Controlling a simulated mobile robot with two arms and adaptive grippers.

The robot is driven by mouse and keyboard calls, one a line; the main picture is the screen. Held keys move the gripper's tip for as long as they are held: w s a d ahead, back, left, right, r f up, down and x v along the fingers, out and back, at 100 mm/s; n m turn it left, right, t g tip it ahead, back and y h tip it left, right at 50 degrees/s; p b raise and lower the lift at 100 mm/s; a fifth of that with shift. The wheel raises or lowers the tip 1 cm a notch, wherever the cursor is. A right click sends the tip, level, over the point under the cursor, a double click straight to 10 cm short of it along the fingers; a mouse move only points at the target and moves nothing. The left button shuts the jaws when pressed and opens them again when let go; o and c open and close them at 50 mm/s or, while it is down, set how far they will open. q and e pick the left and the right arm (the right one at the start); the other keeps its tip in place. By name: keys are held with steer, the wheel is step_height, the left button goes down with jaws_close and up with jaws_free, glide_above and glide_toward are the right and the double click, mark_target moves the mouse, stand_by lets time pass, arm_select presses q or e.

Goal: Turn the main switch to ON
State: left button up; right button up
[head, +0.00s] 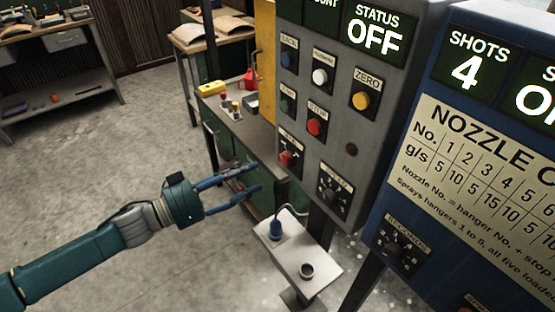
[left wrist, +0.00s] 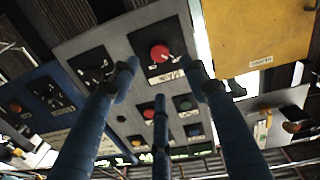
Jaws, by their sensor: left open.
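The main switch (head: 287,158) is a red rotary knob on a dark plate, low on the left side of the grey control panel (head: 346,120). The panel's status display (head: 376,32) reads OFF. My left gripper (head: 254,177) is open and empty, to the left of the switch and apart from it in the head view. In the left wrist view, the red switch (left wrist: 160,53) shows ahead between the two upper fingertips of the gripper (left wrist: 162,78), with its label upside down. I cannot tell the exact gap. My right gripper is not in view.
Other buttons and a black speed knob (head: 333,189) sit close to the switch. A blue nozzle panel (head: 470,150) stands at the right. A small white shelf (head: 305,262) with a blue object is below. A yellow panel (left wrist: 262,35) is beside the grey one.

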mark_target(282, 159)
arm_select(q)
steer(key=p+x, duration=0.2)
steer(key=x, duration=0.6)
steer(key=shift+w+d+r, duration=0.1)
steer(key=shift+w+d, duration=0.15)
steer(key=shift+d, duration=0.05)
steer(key=shift+w+d, duration=0.2)
steer(key=shift+d, duration=0.1)
steer(key=shift+c, duration=0.3)
steer(key=c, duration=1.1)
